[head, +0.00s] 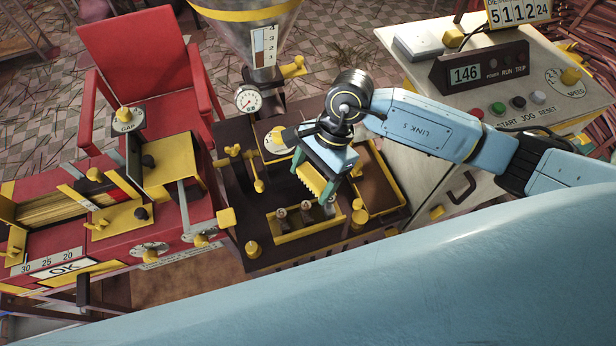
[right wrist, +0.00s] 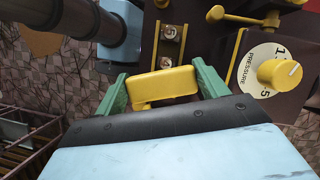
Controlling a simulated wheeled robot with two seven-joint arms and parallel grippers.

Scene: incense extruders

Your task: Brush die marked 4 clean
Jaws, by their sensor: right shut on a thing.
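My right gripper (head: 322,180) reaches over the dark bench with its green fingers shut on a yellow, ribbed piece that looks like the brush (head: 311,179). In the right wrist view the yellow brush (right wrist: 163,84) sits between the two green fingers. Small metal dies (head: 307,207) stand in a yellow-edged rack (head: 300,233) just below the gripper. My left gripper is out of view.
A yellow-rimmed brown tray (head: 378,180) lies right of the rack. A pressure dial (right wrist: 279,73) with yellow knob is close by the gripper. A hopper (head: 262,30) with a gauge (head: 248,98) stands behind. A red machine (head: 110,215) is left, a control console (head: 500,90) right.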

